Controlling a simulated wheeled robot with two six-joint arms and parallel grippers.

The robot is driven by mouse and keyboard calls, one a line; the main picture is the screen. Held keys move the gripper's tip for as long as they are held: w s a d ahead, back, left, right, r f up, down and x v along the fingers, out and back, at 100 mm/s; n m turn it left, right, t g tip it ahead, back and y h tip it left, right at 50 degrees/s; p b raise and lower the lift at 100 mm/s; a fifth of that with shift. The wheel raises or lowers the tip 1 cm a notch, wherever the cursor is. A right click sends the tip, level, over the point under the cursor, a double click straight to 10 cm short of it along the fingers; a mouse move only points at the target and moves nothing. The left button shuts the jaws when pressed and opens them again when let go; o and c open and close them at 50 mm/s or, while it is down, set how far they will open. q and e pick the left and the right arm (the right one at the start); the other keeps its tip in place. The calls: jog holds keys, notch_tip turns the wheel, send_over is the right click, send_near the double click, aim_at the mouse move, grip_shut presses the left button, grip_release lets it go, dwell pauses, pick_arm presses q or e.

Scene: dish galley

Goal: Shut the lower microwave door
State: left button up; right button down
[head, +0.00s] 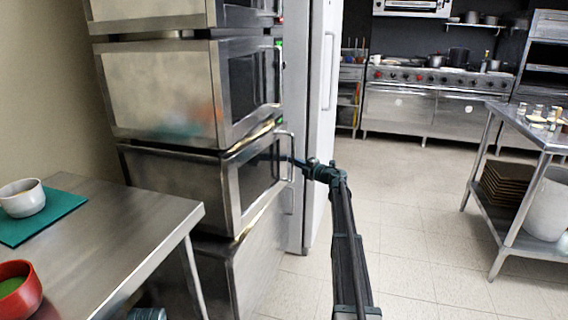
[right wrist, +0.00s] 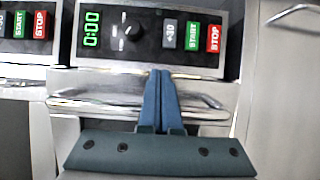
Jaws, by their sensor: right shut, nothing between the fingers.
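The lower microwave (head: 178,178) is a steel box in the stack at left. Its dark-windowed door (head: 258,177) faces right and looks flush or nearly flush with the body; I cannot tell whether a small gap is left. Its bar handle (head: 291,157) stands out at the door's far edge and shows in the right wrist view (right wrist: 97,103). My right gripper (head: 290,160) is at the handle, its fingers (right wrist: 161,75) together and empty. They cross in front of the handle, with tips near the control panel (right wrist: 150,38); contact is unclear.
Another microwave (head: 160,90) sits directly above. A steel table (head: 130,235) with a red bowl (head: 18,290) and a white bowl (head: 22,198) is at left. A tall white door (head: 322,90) stands just beyond the stack. The tiled floor (head: 420,230) at centre right is clear.

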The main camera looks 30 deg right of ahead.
jog(key=shift+a+x, duration=0.2)
jog(key=shift+x, duration=0.75)
jog(key=shift+s, duration=0.15)
